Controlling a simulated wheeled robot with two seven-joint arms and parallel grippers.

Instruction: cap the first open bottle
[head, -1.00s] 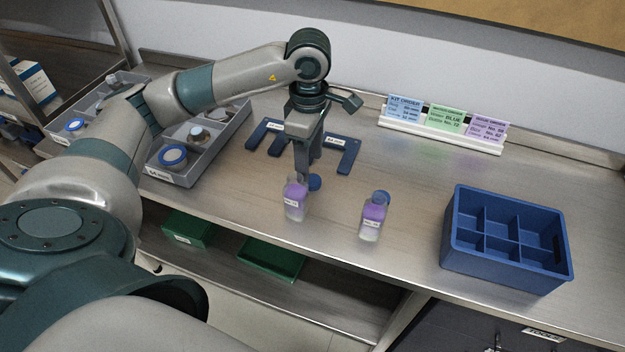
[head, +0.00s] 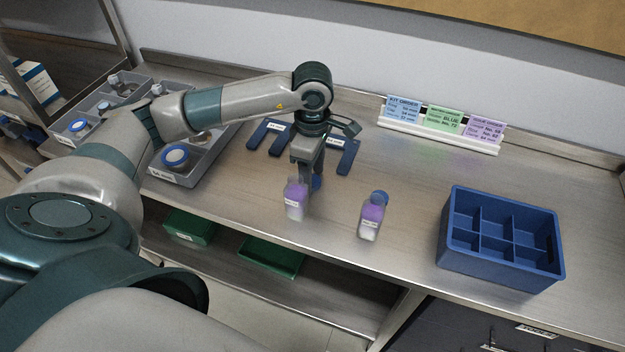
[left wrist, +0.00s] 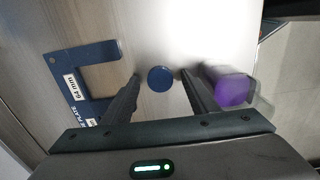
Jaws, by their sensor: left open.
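A bottle with a purple label (head: 296,201) stands near the front of the bench. It also shows as a purple shape (left wrist: 232,88) just right of the right finger in the left wrist view. A blue cap (head: 317,183) lies on the bench behind it, partly hidden by my gripper. My left gripper (head: 309,181) points down there, open. In the left wrist view the cap (left wrist: 161,78) sits between the fingertips, with gaps on both sides. A second purple-labelled bottle (head: 371,219) stands to the right. A blue cap (head: 380,197) shows at its top; I cannot tell whether it is on or behind it.
A blue divided crate (head: 500,275) with empty compartments stands at the right. A blue slotted plate (head: 345,160) lies behind the gripper. A grey tray (head: 205,172) with capped items is at the left. Cards stand in a white holder (head: 440,137) at the back. The bench middle-right is clear.

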